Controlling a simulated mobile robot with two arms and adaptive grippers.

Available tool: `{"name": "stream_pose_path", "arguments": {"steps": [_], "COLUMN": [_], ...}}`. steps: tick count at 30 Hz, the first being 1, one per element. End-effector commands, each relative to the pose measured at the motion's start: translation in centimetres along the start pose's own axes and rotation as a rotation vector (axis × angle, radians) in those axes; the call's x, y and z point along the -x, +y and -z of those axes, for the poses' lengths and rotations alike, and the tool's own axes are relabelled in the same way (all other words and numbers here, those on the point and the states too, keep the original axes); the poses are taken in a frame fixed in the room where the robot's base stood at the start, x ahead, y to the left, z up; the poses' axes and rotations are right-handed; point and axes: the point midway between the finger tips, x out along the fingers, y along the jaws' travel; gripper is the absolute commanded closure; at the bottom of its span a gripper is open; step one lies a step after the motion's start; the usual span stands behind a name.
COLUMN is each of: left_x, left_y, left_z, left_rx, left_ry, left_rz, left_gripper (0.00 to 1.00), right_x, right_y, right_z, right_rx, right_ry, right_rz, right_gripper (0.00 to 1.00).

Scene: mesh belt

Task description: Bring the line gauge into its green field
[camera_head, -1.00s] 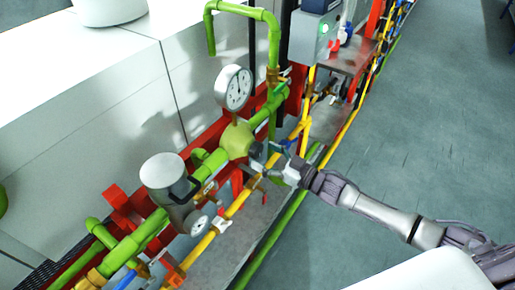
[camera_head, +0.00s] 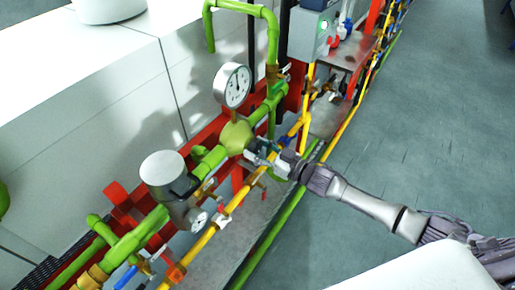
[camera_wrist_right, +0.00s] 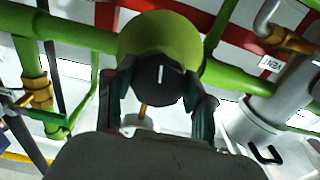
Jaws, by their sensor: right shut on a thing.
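The line gauge is most likely the large round white dial (camera_head: 234,86) above the green pipe in the head view. Its dark needle shows near the upper part of the face; its marks and any green field are too small to read. Below it is a green valve body (camera_head: 237,137) with a dark round knob (camera_wrist_right: 156,92) bearing a white line, upright in the right wrist view. My right gripper (camera_head: 254,153) is at this knob. In the wrist view my right gripper (camera_wrist_right: 158,88) has its fingers on both sides of the knob, shut on it. My left gripper is not in view.
A silver cylinder (camera_head: 161,167) with a small dial (camera_head: 199,219) stands on the green line, left of my gripper. A yellow pipe (camera_head: 240,195) runs close below it. A grey control box (camera_head: 312,35) stands farther back. The grey floor (camera_head: 390,140) at right is clear.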

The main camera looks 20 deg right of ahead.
Motion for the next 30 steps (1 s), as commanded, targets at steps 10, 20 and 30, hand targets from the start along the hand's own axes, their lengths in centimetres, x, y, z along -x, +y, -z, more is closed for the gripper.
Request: {"name": "stream_pose_path", "arguments": {"steps": [10,20,30], "left_x": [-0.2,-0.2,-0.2], "left_y": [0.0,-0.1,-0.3], "left_z": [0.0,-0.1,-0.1], "left_rx": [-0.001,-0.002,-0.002], "left_ry": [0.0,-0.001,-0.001], "left_rz": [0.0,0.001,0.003], "left_gripper": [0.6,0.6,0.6], "right_x": [0.0,0.0,3.9], "right_y": [0.0,0.0,0.0], "right_z": [0.0,0.0,-0.2], "right_rx": [0.029,0.029,0.029], "right_ry": [-0.001,0.0,-0.005], "right_rz": [-0.001,0.0,-0.001], "right_gripper": [0.32,0.2,0.2]}}
